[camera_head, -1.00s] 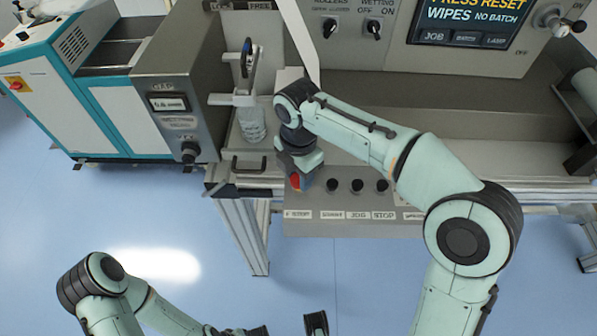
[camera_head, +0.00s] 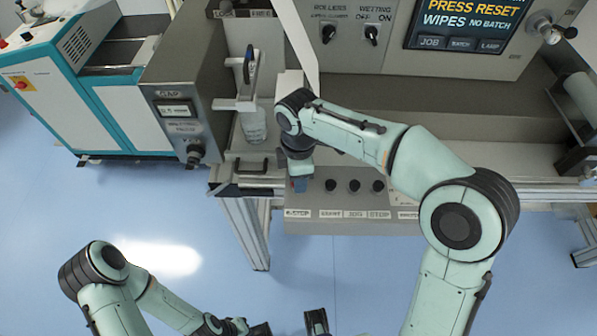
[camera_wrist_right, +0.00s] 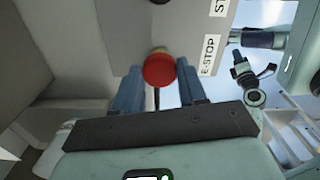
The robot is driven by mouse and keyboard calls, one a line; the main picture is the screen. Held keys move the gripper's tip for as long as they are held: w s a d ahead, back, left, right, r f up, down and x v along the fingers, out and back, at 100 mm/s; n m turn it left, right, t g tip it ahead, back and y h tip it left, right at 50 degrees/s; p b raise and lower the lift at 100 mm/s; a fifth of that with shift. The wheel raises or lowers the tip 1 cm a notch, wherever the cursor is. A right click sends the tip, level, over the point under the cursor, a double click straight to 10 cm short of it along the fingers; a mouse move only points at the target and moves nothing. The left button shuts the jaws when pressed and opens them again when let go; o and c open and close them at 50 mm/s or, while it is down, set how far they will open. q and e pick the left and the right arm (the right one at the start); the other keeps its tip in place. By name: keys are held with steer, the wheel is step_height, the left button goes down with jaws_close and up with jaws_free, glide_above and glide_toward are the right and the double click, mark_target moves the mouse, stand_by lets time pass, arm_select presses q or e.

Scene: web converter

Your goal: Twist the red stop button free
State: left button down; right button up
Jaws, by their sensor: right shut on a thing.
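The red stop button (camera_wrist_right: 159,70) is a round red knob on the panel beside the E-STOP label (camera_wrist_right: 209,56) in the right wrist view. My right gripper (camera_wrist_right: 160,84) has one blue finger on each side of it and is shut on it. In the head view my right gripper (camera_head: 299,184) points down at the left end of the button panel (camera_head: 350,225) and hides the red button.
Several black knobs (camera_head: 355,186) stand in a row just right of my right gripper. A drawer handle (camera_head: 251,167) and a clear bottle (camera_head: 252,125) are to its left. The display (camera_head: 468,25) at the upper right reads PRESS RESET. Open blue floor lies in front.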

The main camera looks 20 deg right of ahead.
stand_by(0.3)
steer(key=o, duration=1.1)
steer(key=shift+c, duration=0.2)
arm_select(q)
steer(key=r+p, duration=0.1)
steer(key=w+r+p, duration=0.1)
steer(key=r+p, duration=0.1)
steer(key=shift+w+r, duration=0.15)
steer(key=shift+w, duration=0.05)
arm_select(e)
step_height(320, 180, up, 14)
steer(key=shift+f, duration=0.25)
